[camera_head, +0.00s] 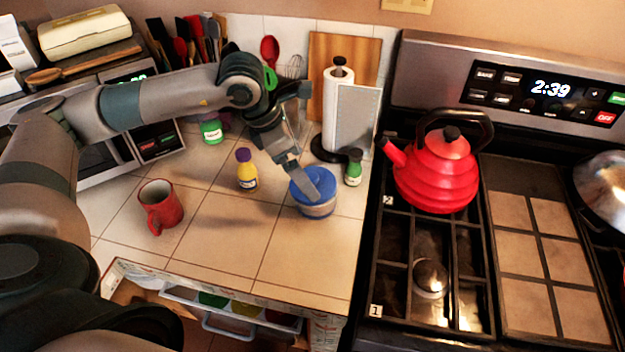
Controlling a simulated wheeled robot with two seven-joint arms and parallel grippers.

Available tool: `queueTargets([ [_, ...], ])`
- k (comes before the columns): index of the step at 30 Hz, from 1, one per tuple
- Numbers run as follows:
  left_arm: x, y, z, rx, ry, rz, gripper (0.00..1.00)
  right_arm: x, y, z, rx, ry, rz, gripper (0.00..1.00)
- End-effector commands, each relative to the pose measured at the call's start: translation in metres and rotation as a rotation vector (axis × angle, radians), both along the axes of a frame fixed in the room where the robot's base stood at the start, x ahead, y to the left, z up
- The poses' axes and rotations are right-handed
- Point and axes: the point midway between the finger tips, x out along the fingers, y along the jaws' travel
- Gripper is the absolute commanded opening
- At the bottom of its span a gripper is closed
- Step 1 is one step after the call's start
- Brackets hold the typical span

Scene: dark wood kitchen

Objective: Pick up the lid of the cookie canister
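The cookie canister (318,210) is a short round tub standing on the tiled counter, with a blue lid (325,181) on top. My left arm comes in from the left, and my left gripper (303,187) points down at the lid. Its fingers overlap the left and middle part of the lid in the picture. I cannot tell whether they touch the lid or how far apart they are. The fingers hide part of the lid. My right gripper is not in view.
A yellow bottle (246,172) stands left of the canister and a small green bottle (353,168) right of it. A paper towel holder (340,110) stands behind. A red mug (160,207) is at left. A red kettle (436,175) sits on the stove. The counter in front is clear.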

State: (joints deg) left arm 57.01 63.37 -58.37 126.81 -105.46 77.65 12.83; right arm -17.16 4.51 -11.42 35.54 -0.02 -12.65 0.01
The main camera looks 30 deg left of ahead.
Motion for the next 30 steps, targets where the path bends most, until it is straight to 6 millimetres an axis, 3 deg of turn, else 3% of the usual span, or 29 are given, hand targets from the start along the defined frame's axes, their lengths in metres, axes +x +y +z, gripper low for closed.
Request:
queueTargets([
  [5,0.006,-0.008,-0.013,0.000,0.003,-0.001,1.00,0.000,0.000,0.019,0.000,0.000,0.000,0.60],
  [12,0.012,-0.013,-0.036,-0.001,0.001,0.000,1.00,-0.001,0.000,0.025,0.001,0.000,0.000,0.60],
  [26,0.013,-0.013,-0.038,0.000,0.000,0.000,1.00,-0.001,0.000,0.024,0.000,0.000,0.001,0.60],
  [30,0.013,-0.013,-0.038,0.000,0.000,0.000,0.71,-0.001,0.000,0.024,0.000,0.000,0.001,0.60],
])
